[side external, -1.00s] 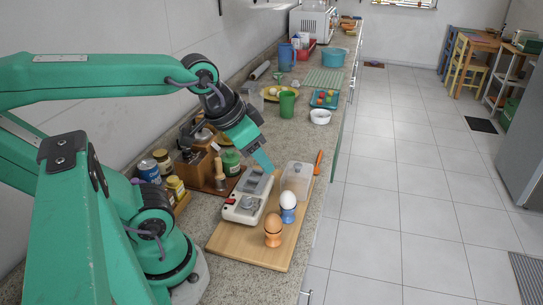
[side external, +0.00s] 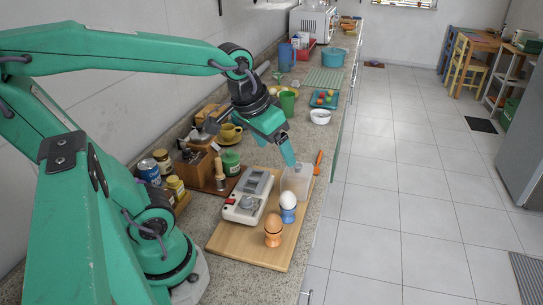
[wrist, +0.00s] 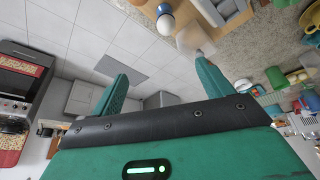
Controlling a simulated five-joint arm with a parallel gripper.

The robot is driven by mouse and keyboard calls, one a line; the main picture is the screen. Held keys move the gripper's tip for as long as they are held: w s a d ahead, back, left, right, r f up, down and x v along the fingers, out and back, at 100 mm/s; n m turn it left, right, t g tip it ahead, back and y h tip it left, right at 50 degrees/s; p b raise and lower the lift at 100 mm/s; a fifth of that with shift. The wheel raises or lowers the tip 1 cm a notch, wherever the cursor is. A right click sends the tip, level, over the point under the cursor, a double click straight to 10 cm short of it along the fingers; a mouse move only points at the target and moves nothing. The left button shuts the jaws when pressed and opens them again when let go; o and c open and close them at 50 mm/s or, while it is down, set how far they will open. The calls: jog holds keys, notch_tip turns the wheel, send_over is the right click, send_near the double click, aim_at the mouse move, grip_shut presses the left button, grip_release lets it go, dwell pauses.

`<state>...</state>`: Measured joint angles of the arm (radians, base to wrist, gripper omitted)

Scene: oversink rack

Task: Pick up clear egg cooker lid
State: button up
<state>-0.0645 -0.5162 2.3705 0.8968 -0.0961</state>
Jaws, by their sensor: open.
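The clear egg cooker lid (side external: 301,184) is a see-through box on the far right part of the wooden board (side external: 254,249), behind the white egg. My gripper (side external: 291,161) is open and empty, its visible finger tip at the lid's back left, overlapping it in the side view. In the wrist view, the lid (wrist: 193,40) shows near the tip of the right finger. My gripper (wrist: 163,71) has its fingers spread wide there, with the lid not between them. I cannot tell whether the finger touches the lid.
The white egg cooker (side external: 247,199) stands left of the lid. A white egg in a blue cup (side external: 288,207) and a brown egg in an orange cup (side external: 273,233) stand in front. An orange-handled utensil (side external: 318,161) lies right, near the counter edge.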

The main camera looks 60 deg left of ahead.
aim_at(299, 164)
jog(key=w+a+f+n+g, duration=0.1)
jog(key=w+a+f+n, duration=0.1)
jog(key=w+a+f, duration=0.1)
jog(key=w+a+f+n+g, duration=0.1)
jog(key=w+a+f+n, duration=0.1)
jog(key=w+a+f, duration=0.2)
jog(key=w+a+f+n+g, duration=0.2)
jog(key=w+a+f+n, duration=0.1)
jog(key=w+f, duration=0.4)
jog(key=shift+w+a, duration=0.25)
jog(key=shift+a, duration=0.5)
jog(key=shift+w+a+f, duration=0.15)
jog(key=shift+a+f, duration=0.05)
jog(key=shift+f, duration=0.2)
jog(key=shift+f, duration=1.3)
jog(key=shift+f, duration=0.1)
jog(key=shift+f, duration=2.5)
